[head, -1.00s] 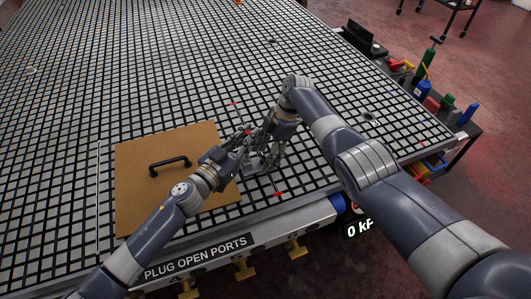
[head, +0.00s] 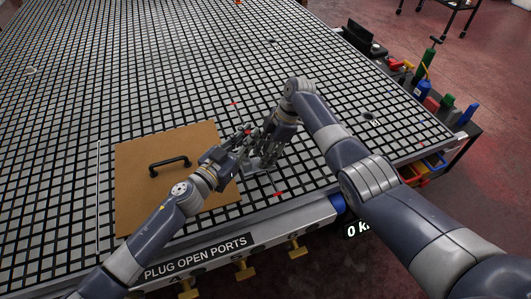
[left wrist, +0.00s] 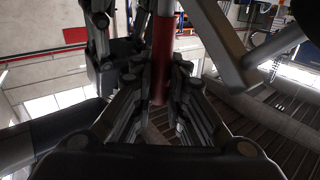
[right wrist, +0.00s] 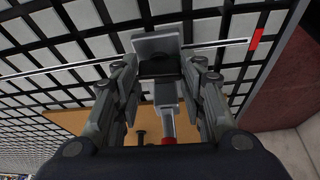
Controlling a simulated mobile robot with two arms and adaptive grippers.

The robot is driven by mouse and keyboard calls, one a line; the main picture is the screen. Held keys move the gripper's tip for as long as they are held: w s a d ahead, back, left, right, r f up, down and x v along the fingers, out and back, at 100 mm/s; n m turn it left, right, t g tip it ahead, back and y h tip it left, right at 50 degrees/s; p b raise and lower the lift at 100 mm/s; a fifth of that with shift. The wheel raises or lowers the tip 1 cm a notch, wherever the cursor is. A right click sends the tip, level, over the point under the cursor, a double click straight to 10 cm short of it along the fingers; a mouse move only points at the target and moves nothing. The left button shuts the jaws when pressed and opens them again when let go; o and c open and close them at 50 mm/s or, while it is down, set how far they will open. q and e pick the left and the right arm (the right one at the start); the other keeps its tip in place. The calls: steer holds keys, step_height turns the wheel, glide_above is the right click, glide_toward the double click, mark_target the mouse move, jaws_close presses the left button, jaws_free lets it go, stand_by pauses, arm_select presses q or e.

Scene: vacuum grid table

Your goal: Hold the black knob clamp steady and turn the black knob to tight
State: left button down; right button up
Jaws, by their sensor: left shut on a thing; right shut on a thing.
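The clamp (head: 254,163) stands on the grid table just right of the board, largely hidden by both grippers. My left gripper (head: 243,139) reaches it from the left. In the left wrist view its fingers close around a red bar (left wrist: 162,55), which looks like part of the clamp. My right gripper (head: 268,142) comes in from the right, close beside the left one. In the right wrist view its fingers are around a black part (right wrist: 158,69), seemingly the black knob, below a grey block (right wrist: 157,43). A grey stem with a red end runs toward the camera. The knob's turn cannot be read.
A brown board (head: 135,205) with a black handle (head: 170,166) lies left of the clamp. The table's front edge with brass port plugs (head: 245,268) is near. A cart with bottles (head: 447,104) stands at the right. The grid behind is mostly clear.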

steer(key=shift+s+m+t, duration=0.15)
steer(key=shift+m+t, duration=0.75)
steer(key=shift+m, duration=1.4)
steer(key=o, duration=1.1)
steer(key=shift+c, duration=0.2)
steer(key=v, duration=1.2)
